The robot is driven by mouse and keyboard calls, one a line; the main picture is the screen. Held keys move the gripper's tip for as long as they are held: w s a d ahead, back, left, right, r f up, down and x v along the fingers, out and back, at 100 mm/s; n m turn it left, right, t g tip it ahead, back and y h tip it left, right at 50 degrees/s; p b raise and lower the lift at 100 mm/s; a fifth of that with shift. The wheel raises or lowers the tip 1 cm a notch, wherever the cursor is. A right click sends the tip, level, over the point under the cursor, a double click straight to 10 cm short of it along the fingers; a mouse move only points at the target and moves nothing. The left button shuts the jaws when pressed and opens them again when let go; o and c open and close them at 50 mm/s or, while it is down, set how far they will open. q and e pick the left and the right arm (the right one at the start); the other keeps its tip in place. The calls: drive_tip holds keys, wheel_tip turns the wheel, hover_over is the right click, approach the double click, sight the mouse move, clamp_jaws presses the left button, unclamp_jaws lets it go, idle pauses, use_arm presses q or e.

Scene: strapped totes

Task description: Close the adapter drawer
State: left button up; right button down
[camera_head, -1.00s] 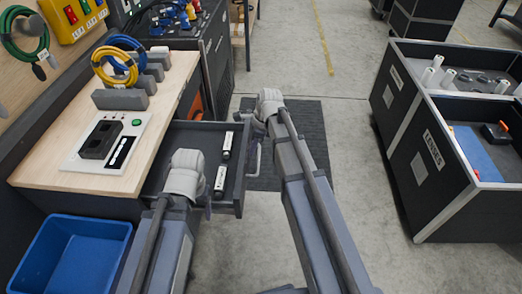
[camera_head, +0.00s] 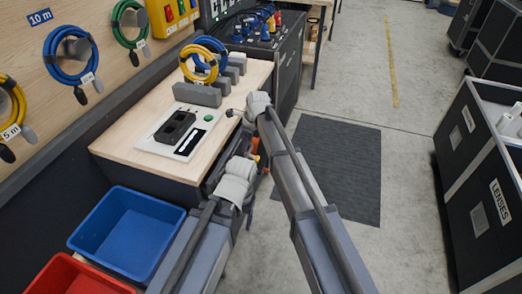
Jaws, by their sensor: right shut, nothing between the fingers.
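The adapter drawer is under the wooden workbench top (camera_head: 130,150). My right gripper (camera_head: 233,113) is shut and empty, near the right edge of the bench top. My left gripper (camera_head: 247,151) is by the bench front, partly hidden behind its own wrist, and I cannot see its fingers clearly.
A control panel (camera_head: 186,143), grey blocks and coiled cables (camera_head: 205,62) are on the bench. A blue bin (camera_head: 128,232) and a red bin (camera_head: 72,277) stand at lower left. A dark mat (camera_head: 340,165) lies on clear floor; a black LENSES tote (camera_head: 480,180) is at right.

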sight(235, 143)
drive_tip(key=shift+w+a, duration=0.35)
drive_tip(key=shift+a, duration=0.55)
drive_tip(key=shift+w+a, duration=0.3)
drive_tip(key=shift+a, duration=0.55)
use_arm(q)
drive_tip(key=shift+r, duration=0.15)
use_arm(e)
drive_tip(key=shift+r, duration=0.15)
